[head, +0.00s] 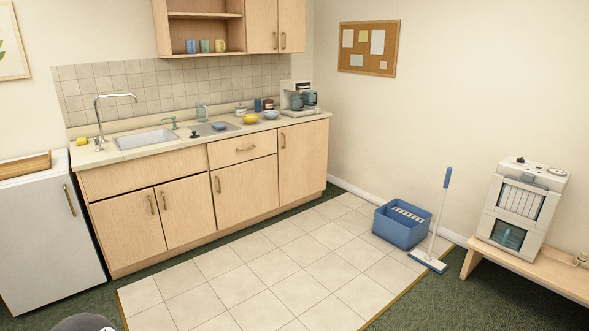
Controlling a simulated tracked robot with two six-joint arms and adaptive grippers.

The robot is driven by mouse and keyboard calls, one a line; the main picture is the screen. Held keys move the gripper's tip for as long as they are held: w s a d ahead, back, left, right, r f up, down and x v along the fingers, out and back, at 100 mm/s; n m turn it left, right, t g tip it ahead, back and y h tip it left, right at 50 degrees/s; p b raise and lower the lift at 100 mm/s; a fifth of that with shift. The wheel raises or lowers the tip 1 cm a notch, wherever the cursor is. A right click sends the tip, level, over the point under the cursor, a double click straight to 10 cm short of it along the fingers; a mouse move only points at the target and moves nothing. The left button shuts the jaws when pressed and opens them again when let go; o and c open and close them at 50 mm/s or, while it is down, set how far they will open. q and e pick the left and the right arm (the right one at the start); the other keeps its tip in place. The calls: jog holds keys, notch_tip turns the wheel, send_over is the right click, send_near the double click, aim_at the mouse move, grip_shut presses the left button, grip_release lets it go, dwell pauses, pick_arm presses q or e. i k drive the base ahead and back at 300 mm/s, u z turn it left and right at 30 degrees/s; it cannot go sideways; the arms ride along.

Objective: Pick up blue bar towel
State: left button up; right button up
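I cannot make out a blue bar towel for certain in the head view. A small blue item (219,126) lies at the right-hand sink basin (205,130), too small to tell what it is. A light blue bowl-like item (271,115) sits on the counter (110,153) beside a yellow bowl (250,118). Neither of my grippers shows in this view.
A blue bucket (398,232) and a mop (430,262) stand on the tiled floor (250,280) at right. A white appliance (518,208) stands on a wooden bench (545,270). A white fridge (45,235) is at left. The tiles before the cabinets are clear.

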aim_at(218, 126)
jog(key=z, duration=0.1)
jog(key=i, duration=1.05)
jog(key=u, duration=1.15)
jog(key=i, duration=4.35)
jog(key=z, duration=1.7)
